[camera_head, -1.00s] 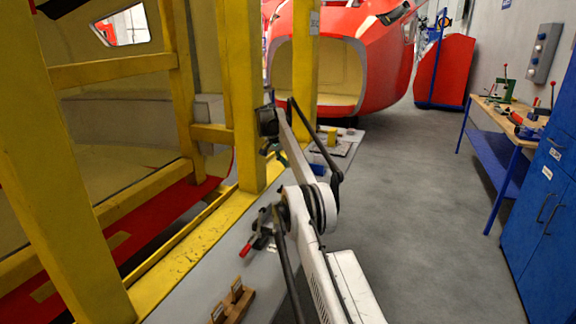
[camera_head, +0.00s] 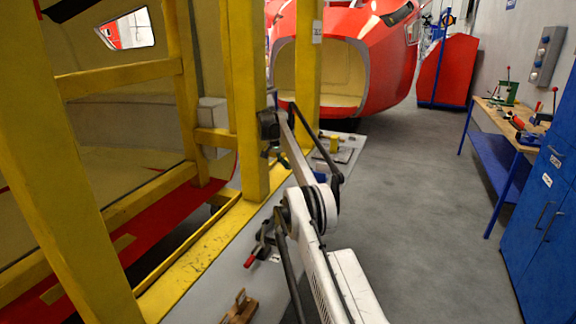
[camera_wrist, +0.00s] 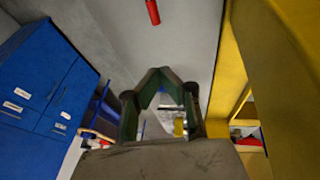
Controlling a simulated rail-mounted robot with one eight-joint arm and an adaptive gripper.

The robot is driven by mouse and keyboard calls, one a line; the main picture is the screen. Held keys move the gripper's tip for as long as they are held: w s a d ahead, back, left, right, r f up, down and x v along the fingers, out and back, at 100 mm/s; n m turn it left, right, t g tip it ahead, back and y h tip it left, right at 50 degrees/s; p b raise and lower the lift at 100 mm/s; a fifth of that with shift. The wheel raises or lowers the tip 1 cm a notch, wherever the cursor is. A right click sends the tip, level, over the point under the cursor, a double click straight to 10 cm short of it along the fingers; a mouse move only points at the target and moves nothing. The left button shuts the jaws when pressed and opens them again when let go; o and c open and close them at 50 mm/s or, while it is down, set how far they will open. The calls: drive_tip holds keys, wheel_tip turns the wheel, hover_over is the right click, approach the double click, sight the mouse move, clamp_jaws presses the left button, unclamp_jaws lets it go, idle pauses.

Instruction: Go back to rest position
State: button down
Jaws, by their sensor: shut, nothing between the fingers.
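My gripper (camera_wrist: 163,75) shows in the wrist view as green-sided fingers drawn together into a pointed arch, shut with nothing between them. In the head view my white arm is folded up in the middle of the picture, beside the yellow frame (camera_head: 255,110). The gripper is small and dark there, and its fingers are hard to make out.
A grey worktop (camera_head: 205,290) runs along the yellow frame, with a red-handled tool (camera_head: 250,260) and a wooden block (camera_head: 240,308) on it. Blue cabinets (camera_head: 540,240) and a workbench (camera_head: 500,115) stand right. A red nosecone (camera_head: 385,75) is ahead. Grey floor (camera_head: 430,210) between is clear.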

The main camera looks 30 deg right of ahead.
idle(0.3)
drive_tip(key=s+a+r+n+t+b, duration=0.2)
drive_tip(key=s+a+r+n+b, duration=0.15)
drive_tip(key=a+r, duration=0.9)
drive_tip(key=s+a+r+n+t+y+b, duration=0.1)
drive_tip(key=s+a+r, duration=0.3)
drive_tip(key=s+a, duration=0.3)
drive_tip(key=s+a+r+n+t+y+b, duration=0.15)
drive_tip(key=s+a+r, duration=0.25)
drive_tip(key=s, duration=0.5)
drive_tip(key=s+a+f+n+b, duration=0.1)
drive_tip(key=s+a+f, duration=0.3)
drive_tip(key=s, duration=0.6)
drive_tip(key=s+a+f+n+b, duration=0.15)
drive_tip(key=s+a, duration=0.35)
drive_tip(key=s, duration=0.5)
drive_tip(key=s+a+f+n+t+y+b, duration=0.1)
drive_tip(key=s+a+f, duration=0.2)
drive_tip(key=s+f, duration=0.4)
drive_tip(key=s+a+f+n+t+y+b, duration=0.1)
drive_tip(key=s+a+f, duration=0.2)
drive_tip(key=s+f, duration=0.4)
drive_tip(key=s, duration=0.3)
drive_tip(key=shift+s+f+n, duration=0.3)
drive_tip(key=shift+n, duration=0.05)
